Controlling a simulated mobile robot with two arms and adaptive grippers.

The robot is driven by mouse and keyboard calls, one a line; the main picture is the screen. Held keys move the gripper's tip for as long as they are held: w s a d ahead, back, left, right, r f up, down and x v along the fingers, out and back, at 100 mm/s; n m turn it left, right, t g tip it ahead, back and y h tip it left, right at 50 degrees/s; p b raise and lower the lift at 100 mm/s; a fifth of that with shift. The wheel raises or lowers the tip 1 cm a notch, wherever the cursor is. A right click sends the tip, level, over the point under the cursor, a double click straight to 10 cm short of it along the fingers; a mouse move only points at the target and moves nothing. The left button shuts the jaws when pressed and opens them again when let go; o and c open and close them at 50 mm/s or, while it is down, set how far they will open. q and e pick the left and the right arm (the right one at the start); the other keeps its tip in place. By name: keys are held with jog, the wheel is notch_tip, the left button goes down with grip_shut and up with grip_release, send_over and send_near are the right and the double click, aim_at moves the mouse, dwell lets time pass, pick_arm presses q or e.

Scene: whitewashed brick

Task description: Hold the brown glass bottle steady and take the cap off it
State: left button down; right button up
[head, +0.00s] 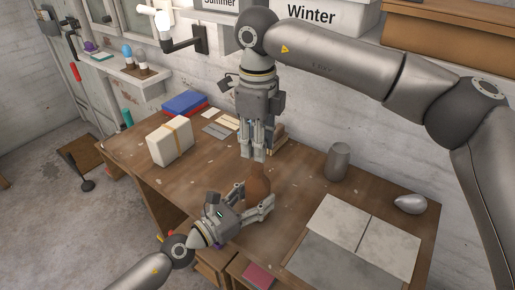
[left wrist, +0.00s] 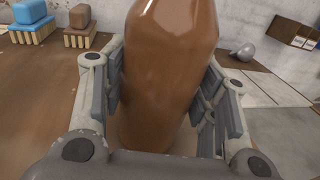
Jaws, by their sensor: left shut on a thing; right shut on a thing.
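The brown glass bottle (head: 257,190) stands upright on the wooden workbench. My left gripper (head: 257,200) is shut around its body from the front left. In the left wrist view the bottle (left wrist: 170,75) fills the space between the two finger pads of my left gripper (left wrist: 165,105). My right gripper (head: 253,152) points straight down above the bottle, its fingers shut at the bottle's top. The cap and the bottle's neck are hidden by the right fingers in the head view, and the bottle's top is outside the left wrist view.
A grey metal cylinder (head: 338,161) stands right of the bottle. Grey tiles (head: 352,245) and a shiny silver object (head: 410,203) lie farther right. Bare wood lies left of the bottle.

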pick_arm(q)
jog(key=shift+c, duration=2.4)
grip_release()
